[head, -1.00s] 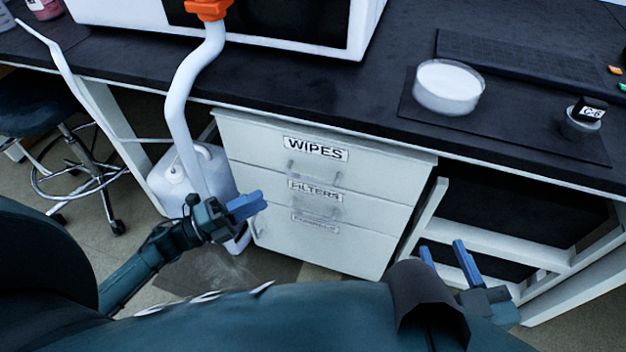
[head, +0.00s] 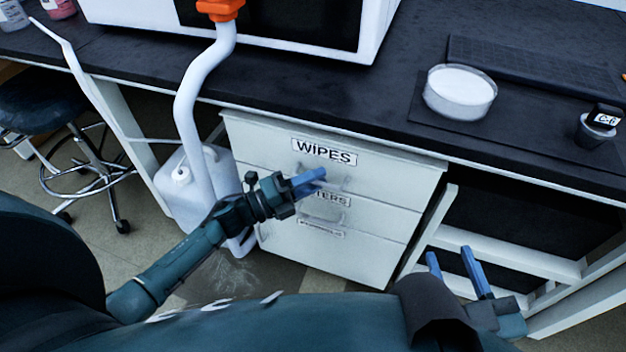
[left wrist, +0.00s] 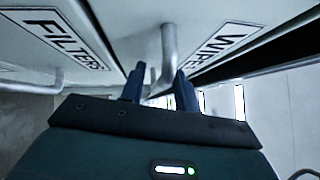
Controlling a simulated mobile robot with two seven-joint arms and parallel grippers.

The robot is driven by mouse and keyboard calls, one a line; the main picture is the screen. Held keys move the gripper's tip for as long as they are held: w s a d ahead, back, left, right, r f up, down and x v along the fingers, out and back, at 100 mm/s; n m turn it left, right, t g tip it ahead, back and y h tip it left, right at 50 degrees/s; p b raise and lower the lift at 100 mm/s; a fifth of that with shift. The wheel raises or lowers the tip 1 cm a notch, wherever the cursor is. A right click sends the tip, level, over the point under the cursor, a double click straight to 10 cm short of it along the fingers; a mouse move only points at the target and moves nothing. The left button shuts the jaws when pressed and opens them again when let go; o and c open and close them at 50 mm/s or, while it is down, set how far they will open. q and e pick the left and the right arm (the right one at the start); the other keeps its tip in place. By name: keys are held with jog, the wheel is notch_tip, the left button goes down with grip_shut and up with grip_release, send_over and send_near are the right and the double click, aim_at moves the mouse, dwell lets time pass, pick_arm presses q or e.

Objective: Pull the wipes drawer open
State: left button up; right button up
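The wipes drawer (head: 390,183) is the top one of a white cabinet, with a WIPES label (head: 324,152) and a pale bar handle; it looks shut. My left gripper (head: 312,182) is in front of this drawer at handle height and partly hides the handle. In the left wrist view, the two blue fingers (left wrist: 158,90) are apart, and the handle (left wrist: 168,48) shows just ahead, in line with the gap between them. I cannot tell whether they touch it. My right gripper (head: 455,268) is open and empty at the lower right, away from the drawers.
The filters drawer (head: 375,220) and another drawer (head: 345,256) lie below. A white jug (head: 178,190) and hose (head: 186,100) stand left of the cabinet. The dark benchtop (head: 330,105) overhangs the drawers and carries a glass dish (head: 460,92). A stool (head: 45,105) is at the left.

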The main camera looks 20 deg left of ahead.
pick_arm(q)
jog(key=shift+c, duration=0.2)
grip_shut()
jog(key=shift+s, duration=0.1)
